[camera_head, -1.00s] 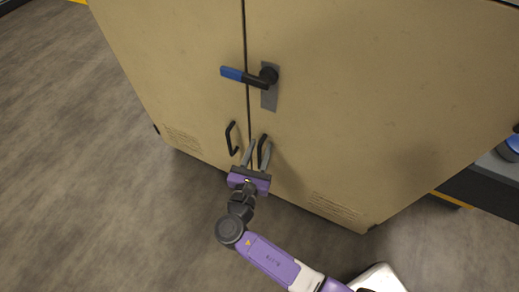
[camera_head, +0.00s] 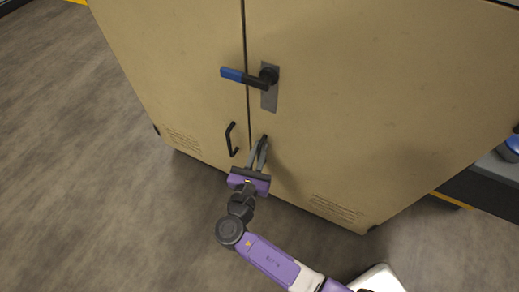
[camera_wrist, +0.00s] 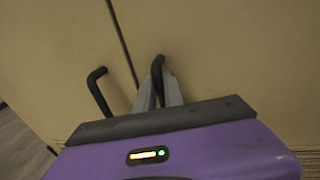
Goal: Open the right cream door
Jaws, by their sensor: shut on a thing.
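The right cream door (camera_head: 370,100) looks closed, its edge level with the left cream door (camera_head: 180,70) at the seam. The right door's black pull handle (camera_wrist: 157,68) stands close to the seam. My gripper (camera_head: 262,142) is at this handle with its grey fingers closed around it; the fingers also show in the wrist view (camera_wrist: 160,88). The lower part of the handle is hidden by the fingers and gripper body. A lever with a blue grip (camera_head: 243,77) sits above on the right door and points left across the seam.
The left door's black pull handle (camera_head: 230,139) is just left of my gripper, apart from it. Open grey floor (camera_head: 80,180) lies left and in front of the cabinet. A dark low unit (camera_head: 490,190) stands at the right.

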